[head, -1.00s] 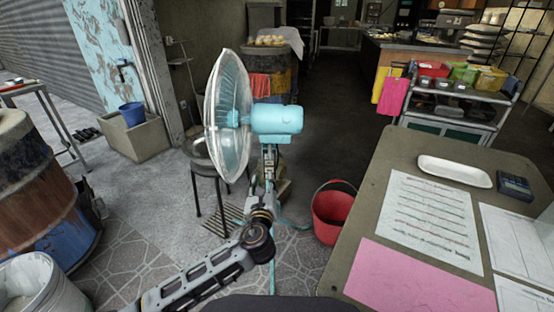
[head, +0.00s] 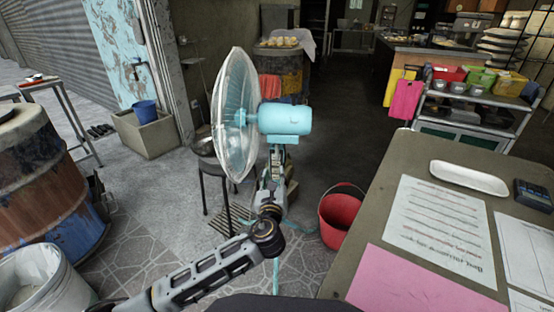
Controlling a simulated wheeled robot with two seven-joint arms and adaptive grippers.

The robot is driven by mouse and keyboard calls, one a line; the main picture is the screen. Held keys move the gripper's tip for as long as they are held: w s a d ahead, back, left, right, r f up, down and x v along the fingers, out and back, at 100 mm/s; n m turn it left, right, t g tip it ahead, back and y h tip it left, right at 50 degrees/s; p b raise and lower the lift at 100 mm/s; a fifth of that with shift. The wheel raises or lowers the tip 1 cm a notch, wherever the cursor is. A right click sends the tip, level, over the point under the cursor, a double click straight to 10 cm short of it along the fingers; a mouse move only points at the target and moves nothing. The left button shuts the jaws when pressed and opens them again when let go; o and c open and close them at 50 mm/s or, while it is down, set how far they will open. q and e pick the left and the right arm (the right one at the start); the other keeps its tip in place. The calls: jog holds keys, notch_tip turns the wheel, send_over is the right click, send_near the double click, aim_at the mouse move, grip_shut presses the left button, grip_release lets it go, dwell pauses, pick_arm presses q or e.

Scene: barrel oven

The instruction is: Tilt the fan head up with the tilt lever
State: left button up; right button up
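The light blue fan has a round wire guard (head: 235,115) facing left and a motor housing (head: 285,120) behind it. The housing looks close to level. My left arm comes in from the bottom left, and my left gripper (head: 277,158) points up just under the rear housing, by the fan's neck. Its fingers are small and partly merge with the neck, so I cannot tell whether they are open or touching anything. The tilt lever cannot be made out; it is hidden or too small. My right gripper is out of view.
A table (head: 415,150) with papers and a white tray (head: 469,178) fills the right. A red bucket (head: 338,218) stands on the floor beside the fan. A dark stool (head: 207,165) is behind it. A rusty barrel (head: 45,185) and white bucket (head: 35,285) stand left.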

aim_at(277, 156)
pick_arm(q)
jog(key=shift+w+a+b, duration=0.1)
jog(key=shift+w+b, duration=2.15)
jog(key=shift+w, duration=3.75)
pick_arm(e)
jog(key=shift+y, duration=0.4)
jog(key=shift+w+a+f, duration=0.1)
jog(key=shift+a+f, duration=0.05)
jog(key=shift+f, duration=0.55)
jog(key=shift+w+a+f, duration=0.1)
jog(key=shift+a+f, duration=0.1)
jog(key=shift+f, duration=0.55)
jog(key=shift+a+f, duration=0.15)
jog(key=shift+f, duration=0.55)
pick_arm(q)
jog(key=shift+c, duration=0.2)
grip_shut()
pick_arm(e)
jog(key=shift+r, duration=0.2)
